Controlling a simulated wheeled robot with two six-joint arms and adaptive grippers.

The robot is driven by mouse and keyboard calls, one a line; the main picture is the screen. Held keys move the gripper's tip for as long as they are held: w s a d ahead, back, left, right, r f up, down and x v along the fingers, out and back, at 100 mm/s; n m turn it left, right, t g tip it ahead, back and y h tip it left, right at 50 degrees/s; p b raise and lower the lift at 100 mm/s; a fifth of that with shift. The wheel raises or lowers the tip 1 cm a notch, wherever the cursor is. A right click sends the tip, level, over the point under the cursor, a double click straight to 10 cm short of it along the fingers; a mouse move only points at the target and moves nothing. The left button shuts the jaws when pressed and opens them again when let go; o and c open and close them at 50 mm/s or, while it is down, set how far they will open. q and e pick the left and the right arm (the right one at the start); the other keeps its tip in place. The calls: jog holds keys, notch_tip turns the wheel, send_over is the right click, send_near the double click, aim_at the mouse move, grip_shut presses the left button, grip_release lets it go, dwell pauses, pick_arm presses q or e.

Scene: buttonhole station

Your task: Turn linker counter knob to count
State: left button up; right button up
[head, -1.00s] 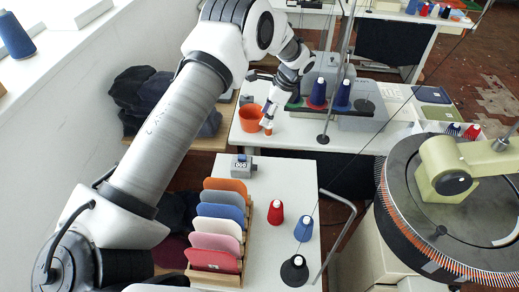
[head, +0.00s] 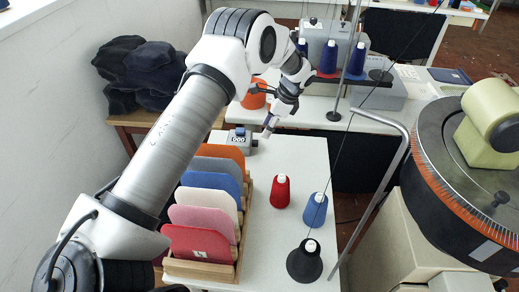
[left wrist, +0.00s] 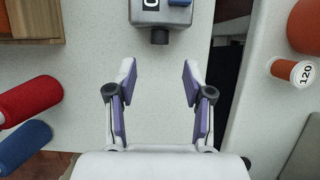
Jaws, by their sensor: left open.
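The counter (head: 240,140), a small grey box with a blue part on top and a numbered display, sits at the far end of the near white table. In the left wrist view the counter (left wrist: 160,12) is at the top edge, partly cut off, with a dark round knob (left wrist: 160,37) on its near side. My left gripper (head: 268,131) is just right of the counter in the head view. In the left wrist view my left gripper (left wrist: 158,70) is open and empty, its purple-padded fingers apart, with the knob ahead of the gap, not between them. My right gripper is not in view.
A wooden rack (head: 240,232) of coloured panels stands left on the near table. A red cone (head: 281,193), a blue cone (head: 315,210) and a black-based cone (head: 305,260) stand right of it.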

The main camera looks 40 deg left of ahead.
aim_at(255, 143)
pick_arm(q)
jog(key=p+x, duration=0.1)
jog(key=x, duration=0.6)
grip_shut()
